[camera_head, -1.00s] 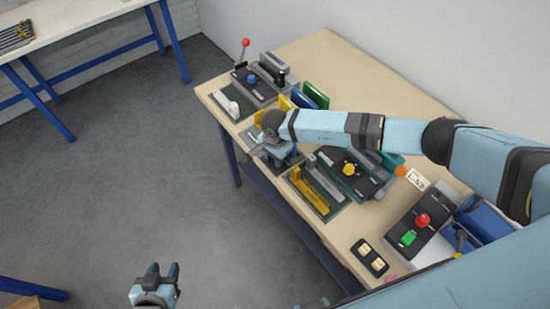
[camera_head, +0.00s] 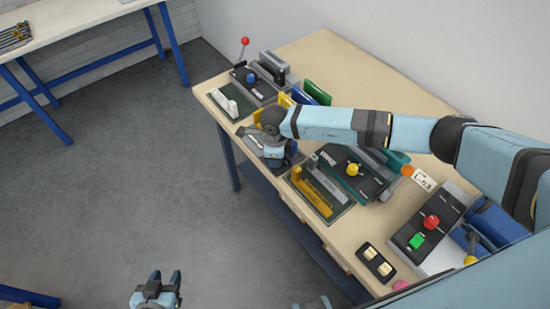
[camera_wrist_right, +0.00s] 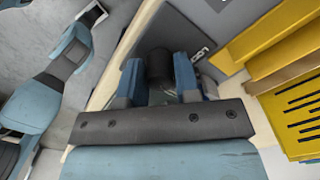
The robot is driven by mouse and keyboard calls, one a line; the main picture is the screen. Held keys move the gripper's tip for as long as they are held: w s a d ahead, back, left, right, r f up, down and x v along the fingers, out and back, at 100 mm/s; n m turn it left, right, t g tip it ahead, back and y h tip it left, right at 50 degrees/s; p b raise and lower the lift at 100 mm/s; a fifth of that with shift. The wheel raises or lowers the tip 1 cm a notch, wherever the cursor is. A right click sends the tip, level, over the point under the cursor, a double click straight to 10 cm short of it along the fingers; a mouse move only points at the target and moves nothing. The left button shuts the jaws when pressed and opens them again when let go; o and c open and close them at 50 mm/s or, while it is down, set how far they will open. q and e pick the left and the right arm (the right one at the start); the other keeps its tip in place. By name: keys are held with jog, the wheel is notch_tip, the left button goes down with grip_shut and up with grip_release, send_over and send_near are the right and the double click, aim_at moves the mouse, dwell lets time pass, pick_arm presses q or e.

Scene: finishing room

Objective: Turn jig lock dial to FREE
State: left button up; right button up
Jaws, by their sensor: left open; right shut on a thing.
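My right gripper (camera_head: 275,163) points down over a grey plate (camera_head: 250,140) at the table's near left edge. In the right wrist view its blue fingers (camera_wrist_right: 159,85) are shut on a dark round knob (camera_wrist_right: 159,66), seemingly the lock dial. A small label (camera_wrist_right: 200,53) lies on the plate beside it. The dial's pointer and any FREE mark cannot be read, and the head view hides the dial behind my gripper. My left gripper (camera_head: 163,284) is open and empty above the floor, away from the table.
A yellow-knobbed unit (camera_head: 353,169) and a yellow fixture (camera_head: 312,190) stand right of my right gripper. A blue-knobbed unit (camera_head: 251,78) with a red-tipped lever (camera_head: 245,41) stands behind it. A red and green button box (camera_head: 431,222) is farther right.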

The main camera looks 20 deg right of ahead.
jog(key=m+b, duration=0.1)
jog(key=m, duration=0.3)
jog(key=shift+m, duration=0.4)
dwell(0.4)
jog(key=o, duration=0.9)
jog(key=shift+r, duration=0.1)
notch_tip(320, 180, up, 14)
jog(key=shift+f+b, duration=0.15)
jog(key=shift+b, duration=0.7)
